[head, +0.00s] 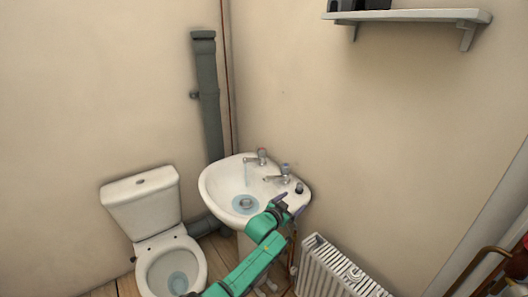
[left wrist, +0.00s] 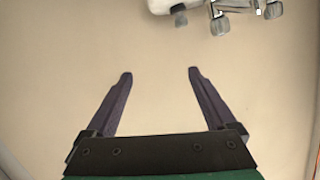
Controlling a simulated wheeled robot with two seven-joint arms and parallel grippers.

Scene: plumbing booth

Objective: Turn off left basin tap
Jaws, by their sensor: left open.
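The white basin (head: 218,184) is on the wall and has two chrome taps at its back. The left basin tap (head: 260,158) has a reddish top, and a thin stream of water falls below its spout. The right tap (head: 281,173) has a bluish top. My left gripper (head: 292,203) is open and empty at the basin's right front edge, apart from both taps. In the left wrist view, its two dark fingers (left wrist: 160,73) are spread with nothing between them. Parts of the chrome fittings (left wrist: 220,22) and white basin (left wrist: 163,6) show at the top edge. My right gripper is not in view.
A toilet (head: 142,205) stands left of the basin, with a grey waste pipe (head: 208,95) between them. A white radiator (head: 335,272) is at the lower right. A shelf (head: 410,16) is high on the wall. The wall above the basin is clear.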

